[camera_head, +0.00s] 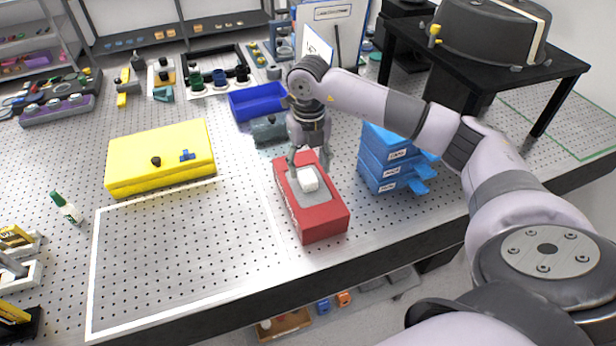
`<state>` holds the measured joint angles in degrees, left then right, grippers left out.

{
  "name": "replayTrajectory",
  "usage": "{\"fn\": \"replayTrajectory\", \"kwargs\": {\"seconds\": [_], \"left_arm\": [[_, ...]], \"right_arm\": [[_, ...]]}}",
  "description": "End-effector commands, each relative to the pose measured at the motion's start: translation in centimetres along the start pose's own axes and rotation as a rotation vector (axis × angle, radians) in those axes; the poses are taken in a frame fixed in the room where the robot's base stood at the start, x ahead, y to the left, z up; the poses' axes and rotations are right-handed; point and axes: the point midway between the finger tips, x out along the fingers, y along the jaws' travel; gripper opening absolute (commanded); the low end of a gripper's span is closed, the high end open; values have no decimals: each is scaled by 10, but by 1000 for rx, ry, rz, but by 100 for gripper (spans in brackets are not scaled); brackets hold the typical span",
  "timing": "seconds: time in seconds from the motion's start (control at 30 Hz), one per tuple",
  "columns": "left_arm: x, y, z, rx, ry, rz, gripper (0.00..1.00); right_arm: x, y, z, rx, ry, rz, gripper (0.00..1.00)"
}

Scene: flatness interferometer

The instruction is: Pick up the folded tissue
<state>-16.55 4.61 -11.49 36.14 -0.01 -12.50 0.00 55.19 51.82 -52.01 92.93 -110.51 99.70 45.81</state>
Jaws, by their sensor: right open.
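The folded tissue (307,180) is a small white block lying on the grey top of a red box (320,222), right of the middle of the table. My right gripper (308,163) points down at the back end of the red box, just behind and above the tissue. Its fingers are apart, with nothing seen held between them. I cannot tell whether a finger touches the tissue. My left gripper is not in view.
Blue stacked drawers (383,172) stand close to the right of the red box. A blue bin (257,101) and a yellow case (160,158) are behind and left. A white-outlined area (185,250) of the perforated table is clear at front left.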

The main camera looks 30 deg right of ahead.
Motion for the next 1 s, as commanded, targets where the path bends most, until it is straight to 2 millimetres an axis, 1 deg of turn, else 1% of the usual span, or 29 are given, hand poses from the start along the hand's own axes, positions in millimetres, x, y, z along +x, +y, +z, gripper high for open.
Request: {"fn": "replayTrajectory", "kwargs": {"seconds": [0.03,0.13,0.3,0.4,0.6,1.0], "left_arm": [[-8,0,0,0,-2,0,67],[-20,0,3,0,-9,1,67],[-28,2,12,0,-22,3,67],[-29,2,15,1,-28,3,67],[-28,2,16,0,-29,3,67],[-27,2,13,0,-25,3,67]], "right_arm": [[3,0,-2,0,6,-1,55],[16,1,-3,1,7,-1,55],[40,1,-3,0,5,-1,55],[46,1,-2,0,1,0,55],[47,1,-2,0,1,-1,55],[46,1,-2,0,1,0,28]]}}
